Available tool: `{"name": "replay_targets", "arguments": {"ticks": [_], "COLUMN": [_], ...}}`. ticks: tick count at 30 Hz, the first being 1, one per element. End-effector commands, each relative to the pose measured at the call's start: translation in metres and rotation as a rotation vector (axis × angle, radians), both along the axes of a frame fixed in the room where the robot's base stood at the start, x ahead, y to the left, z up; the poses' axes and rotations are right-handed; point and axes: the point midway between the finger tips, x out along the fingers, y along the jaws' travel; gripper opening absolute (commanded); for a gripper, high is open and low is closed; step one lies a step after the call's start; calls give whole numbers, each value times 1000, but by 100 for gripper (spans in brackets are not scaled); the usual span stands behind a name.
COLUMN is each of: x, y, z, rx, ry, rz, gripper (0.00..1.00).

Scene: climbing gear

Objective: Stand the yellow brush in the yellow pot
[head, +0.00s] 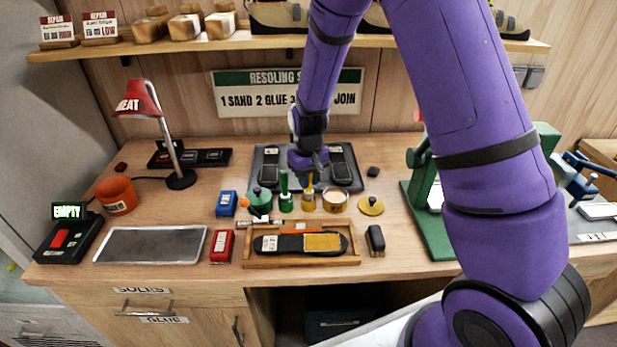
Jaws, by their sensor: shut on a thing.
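The yellow brush (309,196) is upright on the bench, its lower end at or in a small yellow holder. My gripper (309,170) is directly above it, shut on the top of its handle; the fingertips are small and partly hidden by my wrist. A yellow lid (371,206) with a dark knob lies to the right of the pot.
A green brush (285,191) and a green lidded pot (259,200) stand to the left. A wooden tray (252,261) with a shoe sole lies in front. A dark mat (268,153) with soles lies behind. A green press (431,220) stands right, near my arm.

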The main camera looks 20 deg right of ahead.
Motion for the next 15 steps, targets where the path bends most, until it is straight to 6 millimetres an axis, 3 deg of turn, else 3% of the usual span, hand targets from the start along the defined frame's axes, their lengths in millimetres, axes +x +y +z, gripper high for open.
{"name": "replay_targets", "arguments": {"ticks": [3,4,7,15], "x": [0,0,0,0], "y": [0,0,0,0], "z": [0,0,0,0], "rx": [0,0,0,0], "ry": [0,0,0,0], "rz": [0,0,0,0], "gripper": [0,28,50,53]}}
